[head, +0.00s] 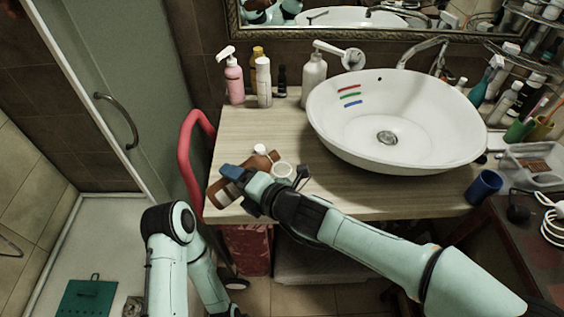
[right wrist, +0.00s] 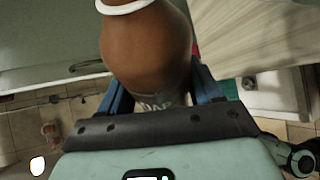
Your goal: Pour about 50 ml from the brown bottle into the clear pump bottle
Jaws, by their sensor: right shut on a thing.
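A brown bottle (head: 219,193) is at the front left of the counter, tilted to the side. My right gripper (head: 245,181) is shut on it and hides its middle. In the right wrist view, the brown bottle (right wrist: 147,45) fills the space between the fingers, with a white ring at its far end. A pale pump bottle (head: 313,80) stands upright beside the basin, apart from the gripper; I cannot tell whether it is the clear one. A small round white rim (head: 283,170) shows just right of the brown bottle. My left gripper is out of view.
A white basin (head: 450,150) takes up the right of the wooden counter (head: 330,190). A pink pump bottle (head: 234,82) and other bottles stand at the back left. A blue cup (head: 484,187) is at the right. A red rail (head: 184,150) borders the left edge.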

